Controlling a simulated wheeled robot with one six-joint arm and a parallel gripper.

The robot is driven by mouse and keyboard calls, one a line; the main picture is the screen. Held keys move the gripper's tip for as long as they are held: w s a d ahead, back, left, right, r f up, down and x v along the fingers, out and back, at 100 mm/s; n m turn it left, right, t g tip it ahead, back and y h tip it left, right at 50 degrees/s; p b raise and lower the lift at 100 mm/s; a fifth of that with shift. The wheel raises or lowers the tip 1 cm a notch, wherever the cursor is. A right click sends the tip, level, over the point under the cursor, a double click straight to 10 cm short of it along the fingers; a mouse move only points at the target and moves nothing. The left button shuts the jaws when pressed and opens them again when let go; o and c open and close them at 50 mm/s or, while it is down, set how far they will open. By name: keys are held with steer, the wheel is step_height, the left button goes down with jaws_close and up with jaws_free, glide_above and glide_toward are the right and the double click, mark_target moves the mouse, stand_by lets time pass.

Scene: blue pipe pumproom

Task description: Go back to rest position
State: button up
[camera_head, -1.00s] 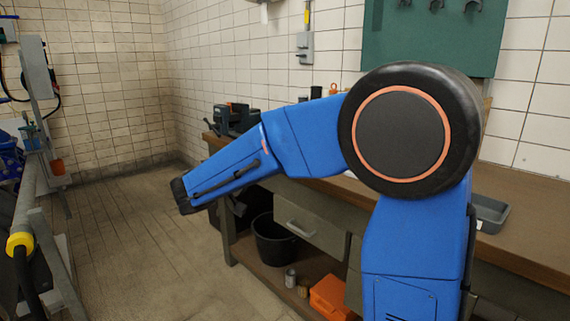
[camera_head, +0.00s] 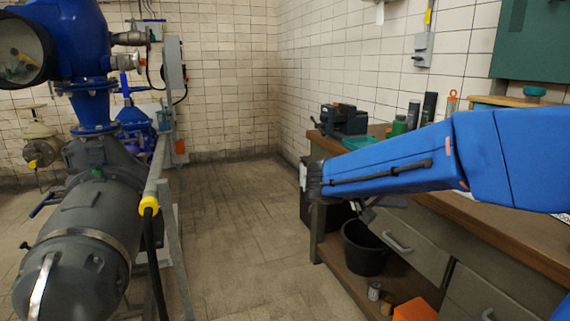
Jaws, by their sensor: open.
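My blue arm reaches in from the right edge across the camera_head view, nearly level, above the front of the workbench (camera_head: 480,235). Its dark wrist end points left over the aisle side of the bench. My gripper (camera_head: 366,212) shows only as a small dark part folded below the forearm, above the black bucket (camera_head: 366,262). The forearm hides most of it. It is open, and I see nothing held in it.
A big grey and blue pump with pipes (camera_head: 95,225) fills the left, with a metal frame and yellow-capped rail (camera_head: 150,205) beside it. The tiled floor (camera_head: 235,230) between is clear. A dark vise (camera_head: 343,119), bottles (camera_head: 414,115) and a green bowl (camera_head: 358,143) stand on the bench.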

steer(key=s+d+f+n+g+y, duration=0.1)
steer(key=s+d+f+y, duration=0.1)
steer(key=s+f+y, duration=0.45)
steer(key=s+d+f+n+g+y, duration=0.1)
steer(key=s+d+f, duration=0.15)
steer(key=s, duration=0.75)
steer(key=s+a+f+n+t+y, duration=0.1)
steer(key=s+a+f+t+y, duration=0.2)
steer(key=s+a+f+y, duration=0.3)
steer(key=shift+s+a+f+y, duration=0.15)
steer(key=shift+s+a+y, duration=0.3)
steer(key=shift+s+a, duration=1.3)
steer(key=shift+o, duration=0.2)
steer(key=shift+s+d, duration=0.1)
